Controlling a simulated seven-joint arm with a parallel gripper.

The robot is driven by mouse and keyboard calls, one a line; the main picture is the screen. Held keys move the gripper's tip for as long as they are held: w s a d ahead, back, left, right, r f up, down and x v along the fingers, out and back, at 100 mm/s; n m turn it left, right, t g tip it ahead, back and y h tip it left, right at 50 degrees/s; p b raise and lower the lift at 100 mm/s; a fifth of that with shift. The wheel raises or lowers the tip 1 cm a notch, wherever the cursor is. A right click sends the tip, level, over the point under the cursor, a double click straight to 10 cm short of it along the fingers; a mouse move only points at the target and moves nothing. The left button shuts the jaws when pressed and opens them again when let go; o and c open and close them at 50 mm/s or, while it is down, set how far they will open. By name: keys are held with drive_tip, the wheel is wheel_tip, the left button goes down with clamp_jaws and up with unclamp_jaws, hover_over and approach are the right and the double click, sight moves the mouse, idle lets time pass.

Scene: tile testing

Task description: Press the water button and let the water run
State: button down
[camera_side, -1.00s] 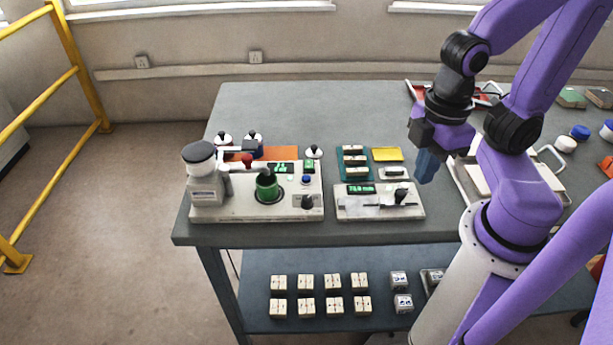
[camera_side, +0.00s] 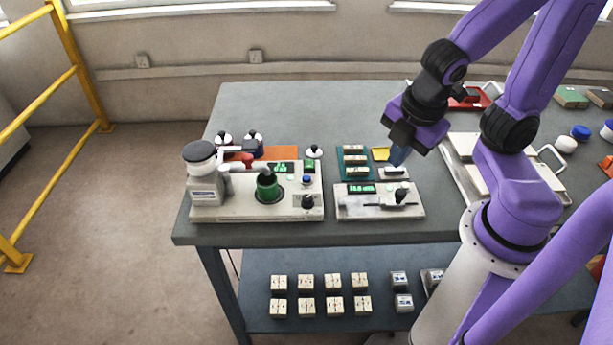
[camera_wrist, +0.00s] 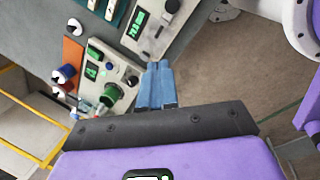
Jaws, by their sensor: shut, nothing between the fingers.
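A white tester (camera_side: 240,209) stands at the table's front left, with a black-capped container (camera_side: 200,151), a green cup (camera_side: 267,186), a small green-lit display and several controls. A small blue button (camera_side: 306,181) sits on its right part, beside the cup; I cannot read its label. The tester also shows at left in the wrist view (camera_wrist: 130,77). My gripper (camera_side: 398,157) has blue fingers, shut and empty, pointing down above the back right of the second device, right of the tester and apart from the button. The fingers also show in the wrist view (camera_wrist: 157,66).
A second white device (camera_side: 375,212) with a display and black knob stands right of the tester. Behind it are a teal rack (camera_side: 354,175) and a yellow pad (camera_side: 380,153).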

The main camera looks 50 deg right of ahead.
drive_tip(key=w+n+t+h, duration=0.1)
drive_tip(key=w+n+t, duration=0.4)
drive_tip(key=w+n, duration=0.75)
drive_tip(key=n+t+y, duration=0.2)
drive_tip(key=n, duration=1.3)
hover_over(309, 180)
drive_tip(key=shift+f, duration=1.4)
drive_tip(key=shift+f, duration=0.1)
drive_tip(key=shift+f, duration=4.3)
drive_tip(key=shift+f+h, duration=0.25)
drive_tip(key=shift+h, duration=0.05)
drive_tip(key=shift+f, duration=0.2)
